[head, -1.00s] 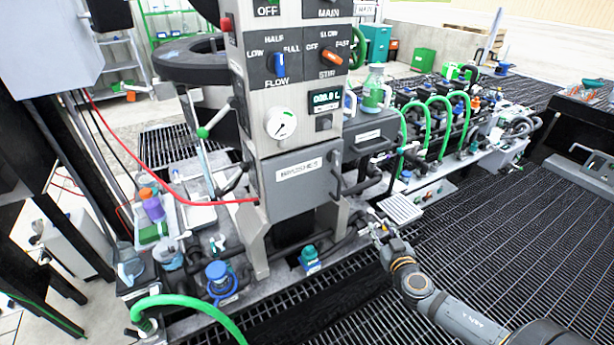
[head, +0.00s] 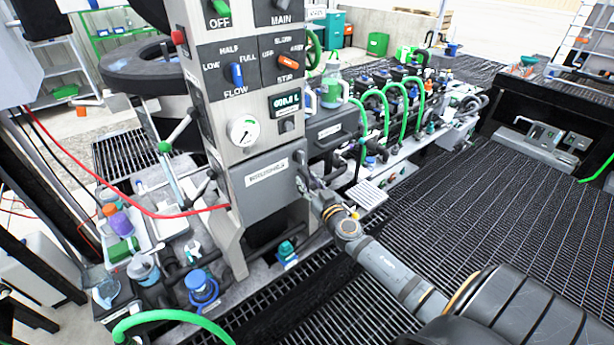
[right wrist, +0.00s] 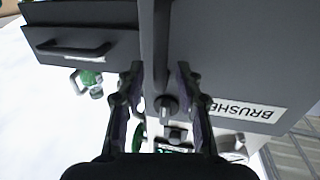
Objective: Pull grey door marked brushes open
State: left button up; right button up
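The grey door (head: 262,198) with the white BRUSHES label (head: 267,173) is on the lower front of the control column and looks shut. In the right wrist view the door (right wrist: 235,55) appears upside down, with its label (right wrist: 242,109) at right. Its dark bar handle (right wrist: 162,60) runs along the door's edge. My right gripper (head: 307,187) is at the handle side of the door. In the wrist view its open fingers (right wrist: 158,80) stand on either side of the handle, with gaps visible. My left gripper is not in view.
A grey drawer (head: 333,127) with its own handle (right wrist: 75,48) is beside the door. The column's knobs and gauge (head: 243,130) are above. Grating floor (head: 470,200) is clear at right.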

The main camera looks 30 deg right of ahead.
jog(key=shift+w+f, duration=0.1)
jog(key=shift+w, duration=0.3)
grip_shut()
